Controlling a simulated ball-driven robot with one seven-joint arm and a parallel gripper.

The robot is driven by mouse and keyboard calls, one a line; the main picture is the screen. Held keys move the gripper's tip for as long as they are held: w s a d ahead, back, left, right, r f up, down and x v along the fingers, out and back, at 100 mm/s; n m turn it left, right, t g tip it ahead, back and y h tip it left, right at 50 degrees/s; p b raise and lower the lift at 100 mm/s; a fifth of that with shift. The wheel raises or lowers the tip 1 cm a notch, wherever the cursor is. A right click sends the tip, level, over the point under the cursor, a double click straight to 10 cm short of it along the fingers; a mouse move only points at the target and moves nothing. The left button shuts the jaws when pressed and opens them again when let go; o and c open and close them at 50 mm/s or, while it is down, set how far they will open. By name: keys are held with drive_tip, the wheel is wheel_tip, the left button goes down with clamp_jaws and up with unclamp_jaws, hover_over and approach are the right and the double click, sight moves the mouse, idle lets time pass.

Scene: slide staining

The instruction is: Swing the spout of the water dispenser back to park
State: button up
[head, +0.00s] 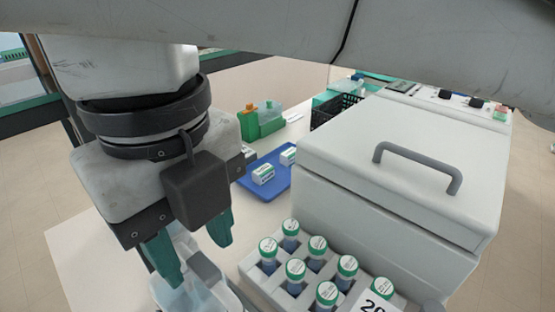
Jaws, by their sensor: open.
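My gripper (194,252) hangs at the left of the head view, pointing down, with its two green fingertips spread apart. Just below and between the fingertips is a pale, translucent bluish vessel (178,292) with a grey bar (207,271) along its right side. I cannot tell for sure whether this is the water dispenser or its spout. My fingers hide part of it, and the picture's bottom edge cuts it off. I cannot tell whether a finger touches it.
A light rack (253,290) of green-capped bottles stands right of my gripper. A big white lidded box (400,150) with a grey handle (416,168) fills the right. Behind are a blue tray (249,184) with small boxes, a green holder (262,126) and a black basket (325,113). The table's left part (85,240) is bare.

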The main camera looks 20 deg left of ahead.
drive_tip(key=shift+f, duration=0.75)
drive_tip(key=shift+c, duration=0.3)
clamp_jaws()
